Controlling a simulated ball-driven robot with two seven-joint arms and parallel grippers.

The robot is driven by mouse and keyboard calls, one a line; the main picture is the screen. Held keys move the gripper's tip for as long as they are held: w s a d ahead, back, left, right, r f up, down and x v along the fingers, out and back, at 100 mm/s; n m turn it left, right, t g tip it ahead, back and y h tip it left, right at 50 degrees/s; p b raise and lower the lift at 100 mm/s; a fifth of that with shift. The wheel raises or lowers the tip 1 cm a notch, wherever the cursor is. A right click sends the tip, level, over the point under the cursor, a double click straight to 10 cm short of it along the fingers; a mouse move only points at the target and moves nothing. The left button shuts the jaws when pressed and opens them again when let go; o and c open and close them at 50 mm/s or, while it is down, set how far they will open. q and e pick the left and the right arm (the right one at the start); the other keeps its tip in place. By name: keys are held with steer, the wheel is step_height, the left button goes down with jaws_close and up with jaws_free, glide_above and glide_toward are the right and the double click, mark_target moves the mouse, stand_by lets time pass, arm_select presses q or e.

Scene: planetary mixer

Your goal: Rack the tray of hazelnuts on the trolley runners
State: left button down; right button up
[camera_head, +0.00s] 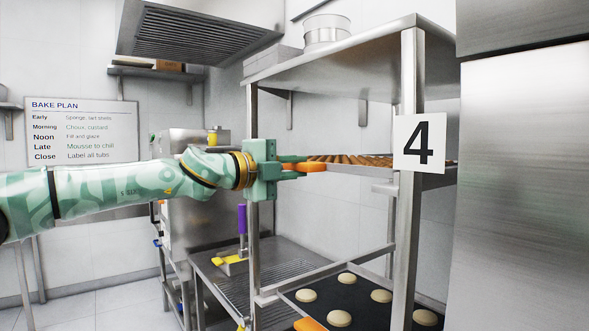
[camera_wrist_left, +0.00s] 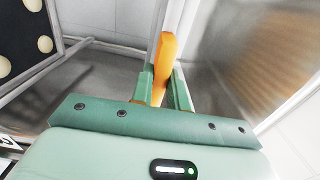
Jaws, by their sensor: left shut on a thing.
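The tray of hazelnuts (camera_head: 350,159) shows edge-on as a row of brown pieces at the upper level of the steel trolley (camera_head: 411,200). It is partly hidden by the trolley's front post and the "4" card. My left gripper (camera_head: 290,168) is shut on the tray's orange handle (camera_head: 313,167) at its left end. In the left wrist view the handle (camera_wrist_left: 164,62) stands between the fingers, and the brown contents are blurred on the right. A runner (camera_head: 375,171) shows just below the tray; I cannot tell whether they touch. My right gripper is not in view.
A lower dark tray (camera_head: 362,302) with several pale rounds and an orange handle (camera_head: 310,325) sits in the trolley. A steel cabinet (camera_head: 525,190) stands close on the right. A steel machine (camera_head: 200,215) and a low slatted shelf (camera_head: 270,275) are behind the arm.

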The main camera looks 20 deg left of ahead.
arm_select(q)
steer(key=shift+w+d+f+b, duration=0.15)
steer(key=shift+w+d+b, duration=0.2)
steer(key=shift+w+b, duration=0.05)
steer(key=shift+w+d, duration=0.1)
steer(key=shift+w+d+b, duration=0.35)
steer(key=shift+w+b, duration=0.05)
steer(key=shift+w, duration=0.15)
steer(key=shift+w+d, duration=0.15)
steer(key=shift+d, duration=0.05)
stand_by(0.3)
steer(key=c, duration=1.3)
jaws_free()
